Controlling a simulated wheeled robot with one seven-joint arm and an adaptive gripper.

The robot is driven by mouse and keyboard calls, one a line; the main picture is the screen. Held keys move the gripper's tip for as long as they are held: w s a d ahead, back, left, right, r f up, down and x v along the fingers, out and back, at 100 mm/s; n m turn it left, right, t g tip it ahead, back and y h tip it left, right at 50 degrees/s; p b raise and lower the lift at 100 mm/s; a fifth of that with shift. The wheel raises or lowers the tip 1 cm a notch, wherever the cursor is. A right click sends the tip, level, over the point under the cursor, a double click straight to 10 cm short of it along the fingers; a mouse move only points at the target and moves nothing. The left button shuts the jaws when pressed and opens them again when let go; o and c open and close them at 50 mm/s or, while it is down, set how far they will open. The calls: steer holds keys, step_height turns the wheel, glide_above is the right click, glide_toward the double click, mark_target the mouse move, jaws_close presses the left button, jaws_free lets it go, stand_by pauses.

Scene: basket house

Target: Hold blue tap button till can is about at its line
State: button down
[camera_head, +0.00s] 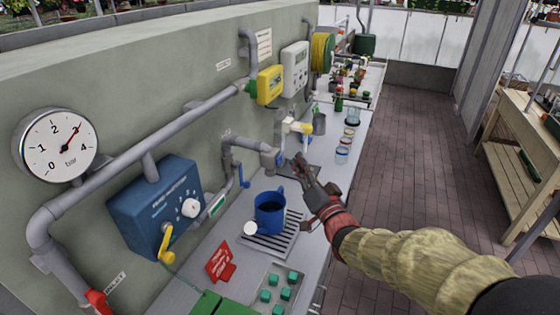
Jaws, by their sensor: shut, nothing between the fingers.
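A blue can (270,214) with a pale round spout end stands upright on the slotted drain tray (262,243) on the counter. Dark content shows inside it; its fill line and exact level cannot be made out. The grey tap (266,153) sticks out from the wall pipe above and behind the can. Its blue button (279,158) faces right. My gripper (298,162) is shut and empty, with its fingertips close to the button's right side. I cannot tell whether they touch it. My arm comes in from the lower right.
A blue control box (155,207) with a yellow lever and a pressure gauge (56,145) are on the wall at left. Glass jars (343,150) stand farther back on the counter. The brick floor at right is clear.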

steer(key=d, duration=0.1)
steer(key=s+d, duration=0.1)
steer(key=d, duration=0.1)
steer(key=shift+s, duration=0.15)
